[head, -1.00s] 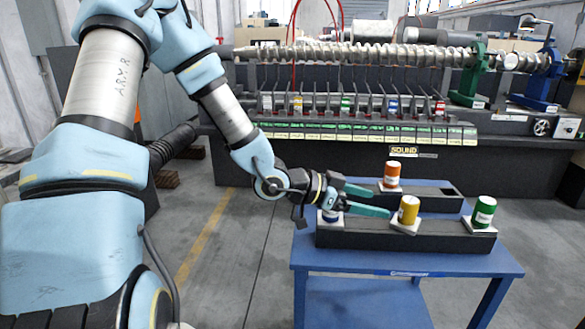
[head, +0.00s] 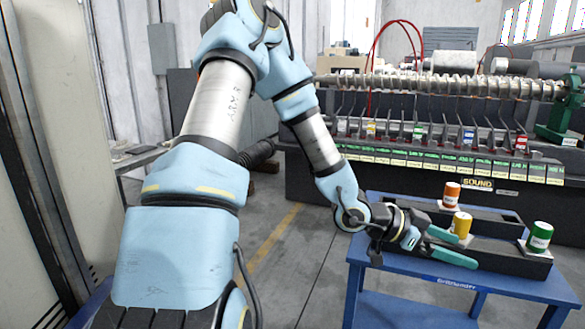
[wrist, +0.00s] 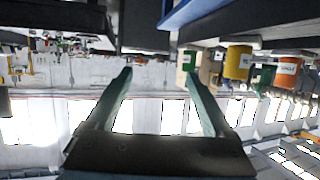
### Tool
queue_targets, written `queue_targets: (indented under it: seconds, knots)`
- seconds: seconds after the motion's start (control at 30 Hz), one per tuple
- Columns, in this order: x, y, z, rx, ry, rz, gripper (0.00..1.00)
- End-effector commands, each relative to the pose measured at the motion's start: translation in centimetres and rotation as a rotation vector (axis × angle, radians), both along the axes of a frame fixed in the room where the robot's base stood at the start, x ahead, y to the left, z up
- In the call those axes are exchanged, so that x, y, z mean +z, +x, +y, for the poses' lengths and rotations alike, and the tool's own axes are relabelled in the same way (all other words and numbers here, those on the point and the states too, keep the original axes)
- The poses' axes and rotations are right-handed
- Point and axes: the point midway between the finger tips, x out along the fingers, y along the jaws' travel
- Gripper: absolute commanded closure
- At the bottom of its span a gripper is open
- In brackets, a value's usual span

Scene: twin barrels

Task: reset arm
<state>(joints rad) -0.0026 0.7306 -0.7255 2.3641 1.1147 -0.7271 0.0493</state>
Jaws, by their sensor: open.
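My gripper (head: 465,250) is open and empty, with its two teal fingers apart. In the head view it is in front of the near black tray, and its fingers overlap the tray in the picture. In the wrist view the fingers (wrist: 156,76) have nothing between them. My arm stretches from the left of the head view towards the blue table (head: 455,281).
An orange can (head: 451,195), a yellow can (head: 461,226) and a green can (head: 539,237) stand at the black trays (head: 490,258). A long machine (head: 440,165) stands behind. A tall cabinet (head: 55,150) is at the left. Floor is open left of the table.

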Motion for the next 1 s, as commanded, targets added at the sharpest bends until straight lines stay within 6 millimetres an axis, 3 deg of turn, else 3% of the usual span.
queue_targets:
  seconds: [0.33,0.57,0.77,0.87,0.9,1.0]
  knots:
    - [-2.1,2.6,2.6,0.109,0.145,-0.007,0.14]
    - [-4.1,5.8,6.9,0.260,0.320,-0.002,0.14]
    - [-5.4,9.1,13.7,0.476,0.530,0.034,0.14]
    - [-5.3,10.5,19.3,0.650,0.666,0.084,0.14]
    - [-5.0,10.9,22.0,0.737,0.722,0.118,0.14]
    - [-3.6,10.3,28.9,0.969,0.846,0.244,0.14]
